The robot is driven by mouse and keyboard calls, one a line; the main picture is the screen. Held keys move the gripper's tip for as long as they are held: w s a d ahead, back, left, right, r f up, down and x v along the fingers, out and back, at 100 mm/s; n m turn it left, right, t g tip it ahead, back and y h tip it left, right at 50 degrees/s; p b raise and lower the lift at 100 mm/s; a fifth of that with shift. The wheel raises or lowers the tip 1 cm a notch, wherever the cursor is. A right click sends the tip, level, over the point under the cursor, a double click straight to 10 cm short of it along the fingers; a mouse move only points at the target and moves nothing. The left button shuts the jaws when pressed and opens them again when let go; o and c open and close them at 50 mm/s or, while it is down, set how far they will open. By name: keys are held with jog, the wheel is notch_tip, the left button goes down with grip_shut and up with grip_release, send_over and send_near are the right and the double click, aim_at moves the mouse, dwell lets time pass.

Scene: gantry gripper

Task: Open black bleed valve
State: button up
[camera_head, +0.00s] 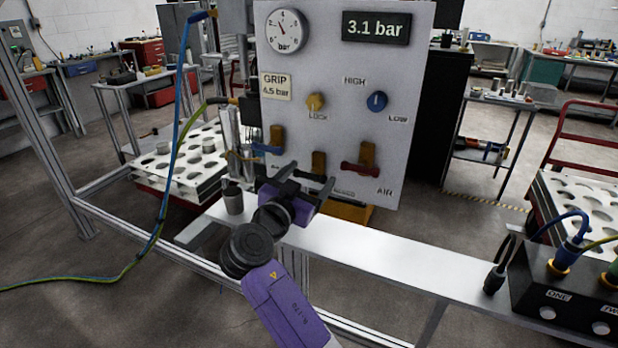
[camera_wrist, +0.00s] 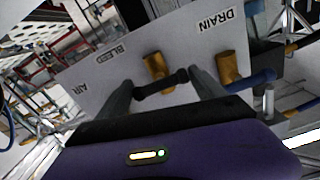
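The black bleed valve handle (camera_wrist: 160,86) shows in the wrist view, lying crosswise in front of its brass body (camera_wrist: 156,66), below the BLEED label. My gripper is open. In the wrist view its fingertips (camera_wrist: 162,80) are spread wide, one near each end of the handle. I cannot tell whether they touch it.
The blue-handled drain valve (camera_wrist: 258,77) is close beside the right finger in the wrist view. The red-handled air valve (camera_head: 362,168) is to the right in the head view. The panel display (camera_head: 376,28) reads 3.1 bar.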

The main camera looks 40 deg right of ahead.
jog(key=shift+n, duration=0.4)
jog(key=n, duration=0.3)
jog(key=shift+n, duration=0.4)
jog(key=n+p, duration=0.1)
jog(key=n, duration=0.3)
jog(key=shift+r+n+p, duration=0.15)
jog(key=shift+n+p, duration=0.15)
jog(key=shift+p, duration=0.1)
jog(key=n+p, duration=0.3)
jog(key=n, duration=0.2)
jog(key=shift+n+p, duration=1.15)
jog(key=shift+n, duration=0.85)
jog(key=o, duration=1.1)
jog(key=shift+c, duration=0.2)
jog(key=shift+a, duration=0.1)
